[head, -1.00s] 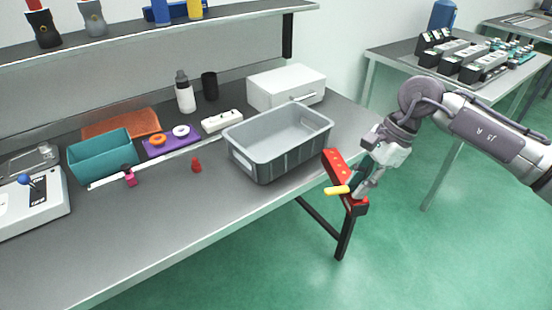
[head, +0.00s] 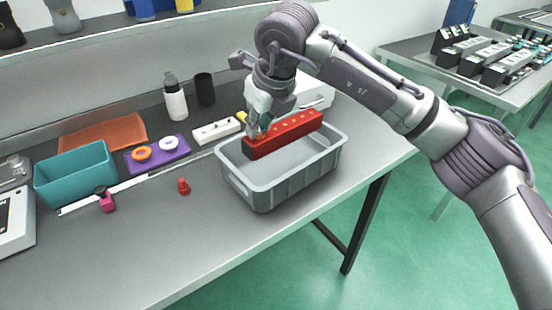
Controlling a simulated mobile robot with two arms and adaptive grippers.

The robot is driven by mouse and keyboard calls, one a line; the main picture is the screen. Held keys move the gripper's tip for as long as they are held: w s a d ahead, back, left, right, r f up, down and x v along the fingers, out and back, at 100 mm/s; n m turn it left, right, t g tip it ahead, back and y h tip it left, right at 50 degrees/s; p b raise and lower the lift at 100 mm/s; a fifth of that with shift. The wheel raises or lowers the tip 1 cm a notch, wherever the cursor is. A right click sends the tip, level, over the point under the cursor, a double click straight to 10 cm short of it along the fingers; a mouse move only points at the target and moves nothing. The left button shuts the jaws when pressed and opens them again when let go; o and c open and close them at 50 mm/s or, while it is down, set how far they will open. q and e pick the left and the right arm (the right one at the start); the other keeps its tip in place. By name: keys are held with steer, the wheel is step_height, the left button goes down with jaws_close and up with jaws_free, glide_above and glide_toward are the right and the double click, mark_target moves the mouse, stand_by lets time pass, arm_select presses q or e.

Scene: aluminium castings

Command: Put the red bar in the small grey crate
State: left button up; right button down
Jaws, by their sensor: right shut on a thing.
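The red bar (head: 290,133) has dark ends and a row of small light dots along its top. My right gripper (head: 256,132) is shut on it near its left end. The bar is held over the opening of the small grey crate (head: 265,196), running from lower left to upper right. The crate stands on the grey bench, and the part of its inside that shows is empty. The bar and gripper hide part of its back rim. I cannot tell how high above the rim the bar is. My left gripper is not in view.
Left of the crate are a small red piece (head: 184,186), a purple tray (head: 158,154) with rings, a teal bin (head: 76,174) and a magenta piece (head: 105,200). Behind stand a white bottle (head: 175,98), a black cup (head: 205,89) and a white power strip (head: 216,130). The bench front is clear.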

mark_target(264, 156)
steer(key=f, duration=0.4)
steer(key=shift+s+f, duration=0.25)
steer(key=shift+f+p, duration=0.45)
steer(key=shift+f, duration=1.85)
steer(key=c, duration=1)
jaws_free()
steer(key=b+v, duration=0.1)
steer(key=v, duration=1.1)
